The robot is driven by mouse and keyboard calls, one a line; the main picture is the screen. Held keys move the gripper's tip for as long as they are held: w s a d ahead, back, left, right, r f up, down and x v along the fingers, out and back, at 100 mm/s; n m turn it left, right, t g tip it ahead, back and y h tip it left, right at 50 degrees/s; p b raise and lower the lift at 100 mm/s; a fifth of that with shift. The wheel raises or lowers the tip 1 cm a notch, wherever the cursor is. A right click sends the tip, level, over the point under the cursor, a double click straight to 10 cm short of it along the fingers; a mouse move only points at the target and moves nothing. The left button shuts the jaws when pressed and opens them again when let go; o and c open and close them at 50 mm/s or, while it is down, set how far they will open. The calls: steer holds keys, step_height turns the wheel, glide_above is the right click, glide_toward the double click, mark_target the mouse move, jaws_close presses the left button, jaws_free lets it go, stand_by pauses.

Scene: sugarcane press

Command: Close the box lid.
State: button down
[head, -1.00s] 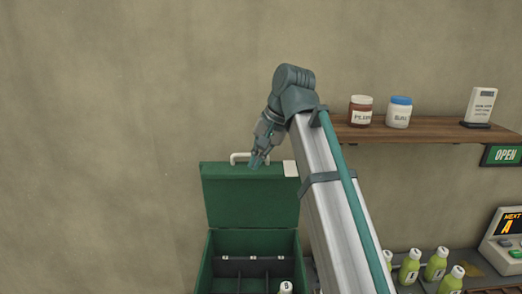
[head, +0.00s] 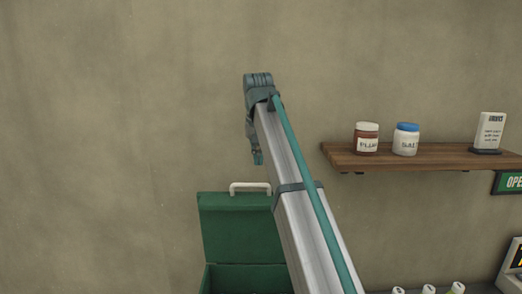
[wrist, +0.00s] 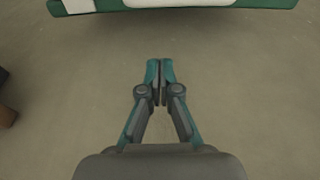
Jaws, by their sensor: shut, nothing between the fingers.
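The green box (head: 207,278) stands at the bottom of the head view, its lower part cut off by the frame. Its green lid (head: 232,228) is open and stands upright, with a white handle (head: 250,186) on its top edge. My gripper (head: 258,160) is shut and empty, pointing down, and appears above the lid's top edge, apart from it. In the wrist view my gripper (wrist: 160,65) has its fingertips together. The box's inside is mostly hidden.
A wooden shelf (head: 420,158) on the right wall holds a brown jar (head: 366,140), a blue-lidded jar (head: 406,140) and a white card stand (head: 489,132). Several bottle tops (head: 429,289) show at the bottom right. The wall area left of the box is clear.

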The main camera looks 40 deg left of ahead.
steer(key=p, duration=0.2)
glide_above(259, 193)
steer(key=w+a, duration=0.2)
steer(key=w, duration=0.1)
steer(key=x, duration=0.3)
steer(key=s+x, duration=0.1)
steer(key=x, duration=0.1)
steer(key=shift+d+f, duration=0.25)
steer(key=shift+f, duration=0.25)
steer(key=shift+s+d+r+p, duration=0.2)
steer(key=shift+s+d+p, duration=0.5)
steer(key=shift+s, duration=0.3)
steer(key=shift+s+d+r, duration=0.1)
steer(key=shift+s+d, duration=0.15)
steer(key=shift+s, duration=0.15)
steer(key=shift+s+d+f, duration=0.1)
steer(key=shift+f, duration=0.1)
